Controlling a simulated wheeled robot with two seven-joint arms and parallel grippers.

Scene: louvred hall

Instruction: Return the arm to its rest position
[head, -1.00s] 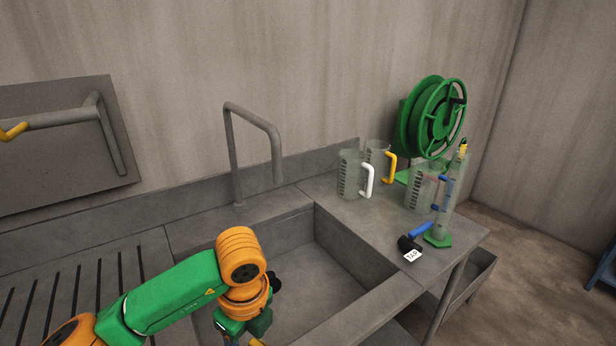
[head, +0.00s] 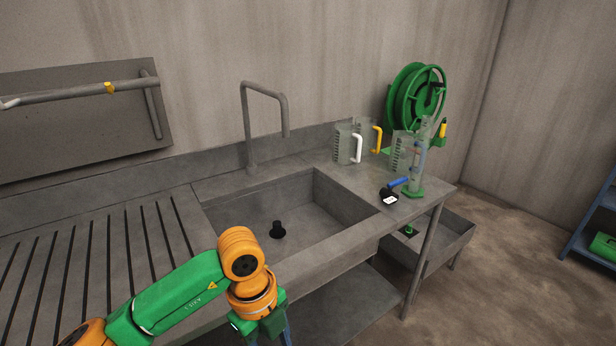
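My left arm comes in from the lower left in the head view, green with orange joints. Its wrist is bent so that my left gripper (head: 284,338) points down in front of the sink's front edge. Only the top of the gripper shows at the bottom edge of the picture. Its fingertips are cut off, so I cannot tell whether it is open or shut or holds anything. My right arm and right gripper are not in view.
Clear jugs (head: 343,145), a blue-handled black tool (head: 389,194) and a green hose reel (head: 408,98) are at the right. A slotted drainboard (head: 150,215) lies left.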

